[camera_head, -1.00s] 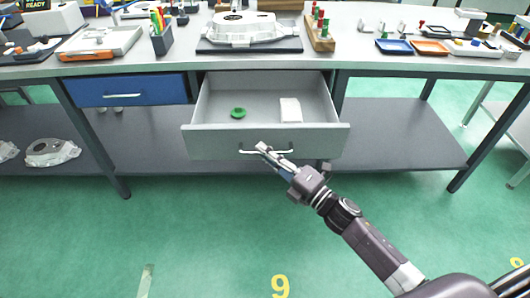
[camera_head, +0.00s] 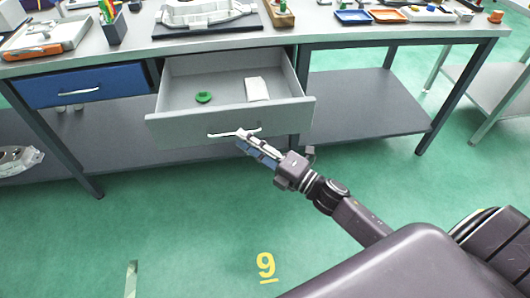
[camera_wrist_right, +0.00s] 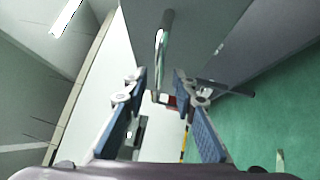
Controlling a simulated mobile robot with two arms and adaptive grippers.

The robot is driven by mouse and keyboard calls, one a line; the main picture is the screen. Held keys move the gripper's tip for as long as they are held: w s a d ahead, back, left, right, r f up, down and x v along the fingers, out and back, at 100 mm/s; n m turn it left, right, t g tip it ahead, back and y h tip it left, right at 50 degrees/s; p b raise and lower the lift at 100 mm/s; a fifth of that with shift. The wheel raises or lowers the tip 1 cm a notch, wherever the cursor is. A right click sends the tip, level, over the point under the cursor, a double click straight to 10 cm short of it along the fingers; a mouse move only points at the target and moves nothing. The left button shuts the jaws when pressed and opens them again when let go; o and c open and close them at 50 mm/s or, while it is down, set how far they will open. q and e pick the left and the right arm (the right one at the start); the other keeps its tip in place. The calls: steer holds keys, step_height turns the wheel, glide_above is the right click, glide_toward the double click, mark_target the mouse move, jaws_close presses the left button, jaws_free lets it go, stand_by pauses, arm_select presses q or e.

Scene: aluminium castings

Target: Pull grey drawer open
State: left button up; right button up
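The grey drawer (camera_head: 190,128) hangs pulled out under the table in the head view. A green round piece (camera_head: 204,97) and a white block (camera_head: 257,89) lie inside it. Its metal handle (camera_head: 222,134) is on the front panel and also shows in the right wrist view (camera_wrist_right: 166,38). My right gripper (camera_head: 243,137) is at the handle, its tips overlapping it in the head view. In the wrist view its two blue-padded fingers (camera_wrist_right: 161,85) stand apart, with the handle at or just beyond the tips; I cannot tell whether they touch it. My left gripper is not in view.
A closed blue drawer (camera_head: 85,86) is to the left. The table (camera_head: 330,33) carries castings, trays and tools above. A dark lower shelf (camera_head: 365,105) and table legs stand behind. The green floor (camera_head: 180,220) in front is clear.

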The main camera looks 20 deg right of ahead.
steer(key=v, duration=0.8)
steer(key=shift+a, duration=0.1)
